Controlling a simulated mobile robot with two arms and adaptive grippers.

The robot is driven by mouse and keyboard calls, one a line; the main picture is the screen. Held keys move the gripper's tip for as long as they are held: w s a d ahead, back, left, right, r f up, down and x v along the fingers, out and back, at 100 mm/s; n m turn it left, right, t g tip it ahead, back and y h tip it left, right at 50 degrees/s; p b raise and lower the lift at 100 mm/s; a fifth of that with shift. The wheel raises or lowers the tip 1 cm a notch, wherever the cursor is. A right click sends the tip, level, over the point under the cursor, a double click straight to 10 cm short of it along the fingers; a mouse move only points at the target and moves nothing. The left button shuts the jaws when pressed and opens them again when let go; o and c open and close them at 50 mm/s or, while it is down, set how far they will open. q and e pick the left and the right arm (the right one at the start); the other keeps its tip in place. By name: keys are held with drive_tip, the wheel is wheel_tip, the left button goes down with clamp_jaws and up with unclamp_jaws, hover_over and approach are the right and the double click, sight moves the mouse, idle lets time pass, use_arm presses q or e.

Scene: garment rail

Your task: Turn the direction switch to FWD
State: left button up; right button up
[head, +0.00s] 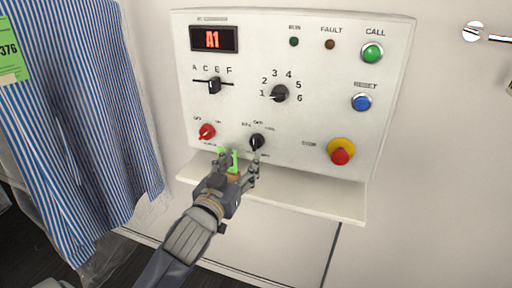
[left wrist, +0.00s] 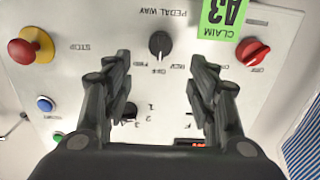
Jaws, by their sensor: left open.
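The direction switch (head: 257,142) is a black knob low on the white control panel, labelled PEDAL WAY with REV, OFF and FWD marks. It also shows in the left wrist view (left wrist: 160,44), upside down, and its pointer line seems to aim at OFF. My left gripper (head: 236,164) is open and empty in front of the panel, just below the switch. In the left wrist view its fingers (left wrist: 160,85) stand either side of the knob's line, apart from it. My right gripper is not in view.
A red switch (head: 207,132) sits left of the direction switch, and a number dial (head: 279,93) above. A red stop button (head: 341,152) is at right. A shelf (head: 300,198) juts out below. A green claim tag (left wrist: 222,18) lies close by. Striped garments (head: 75,110) hang left.

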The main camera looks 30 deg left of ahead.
sight(254, 144)
use_arm(q)
drive_tip(key=p+x, duration=0.1)
drive_tip(key=x, duration=0.9)
drive_tip(key=shift+s, duration=0.1)
drive_tip(key=c, duration=1.1)
